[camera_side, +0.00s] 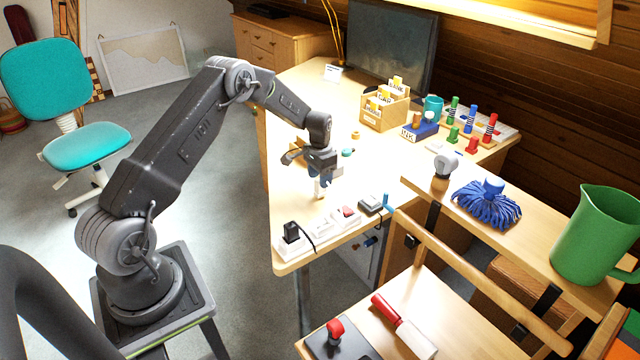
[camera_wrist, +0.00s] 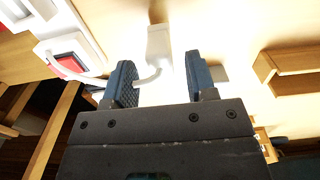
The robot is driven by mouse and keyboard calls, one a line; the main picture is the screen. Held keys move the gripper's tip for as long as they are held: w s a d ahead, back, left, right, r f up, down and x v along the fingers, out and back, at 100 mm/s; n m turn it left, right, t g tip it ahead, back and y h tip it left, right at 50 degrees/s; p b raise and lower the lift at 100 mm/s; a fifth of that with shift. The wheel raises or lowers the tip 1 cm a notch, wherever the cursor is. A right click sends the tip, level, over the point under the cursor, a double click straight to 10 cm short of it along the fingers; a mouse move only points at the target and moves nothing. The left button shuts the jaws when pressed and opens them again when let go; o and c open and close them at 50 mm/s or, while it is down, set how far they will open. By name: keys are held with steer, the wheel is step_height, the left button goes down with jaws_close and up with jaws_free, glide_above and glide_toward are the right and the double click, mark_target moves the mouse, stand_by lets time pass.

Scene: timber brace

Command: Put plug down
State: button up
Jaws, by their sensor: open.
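My gripper (camera_side: 322,180) is low over the front part of the desk, its jaws apart. In the wrist view its two blue fingers (camera_wrist: 160,82) stand apart with a gap between them. A white plug (camera_wrist: 159,42) lies just beyond the fingertips, in line with the gap, and its white cord (camera_wrist: 150,76) curves back between the fingers. In the side view a small pale piece, likely the plug (camera_side: 320,191), shows right under the gripper. I cannot tell whether it touches a finger.
A socket strip along the desk's front edge holds a black plug (camera_side: 291,232) and a red switch (camera_side: 346,211), which also shows in the wrist view (camera_wrist: 68,64).

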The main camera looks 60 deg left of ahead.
step_height(320, 180, up, 9)
steer(key=s+d+r+t, duration=0.1)
steer(key=s+d+r, duration=0.3)
steer(key=d+r, duration=0.4)
steer(key=s+d+r+t, duration=0.1)
steer(key=s+d+r, duration=0.45)
steer(key=r, duration=0.45)
steer(key=s+d+r+t, duration=0.1)
steer(key=s+d, duration=0.4)
steer(key=s, duration=0.5)
steer(key=s+d+r+t, duration=0.1)
steer(key=s+d+t, duration=0.1)
steer(key=s+d, duration=0.4)
steer(key=s, duration=0.5)
steer(key=shift+d+r+t, duration=0.2)
steer(key=shift+r+t, duration=0.1)
steer(key=shift+r, duration=0.1)
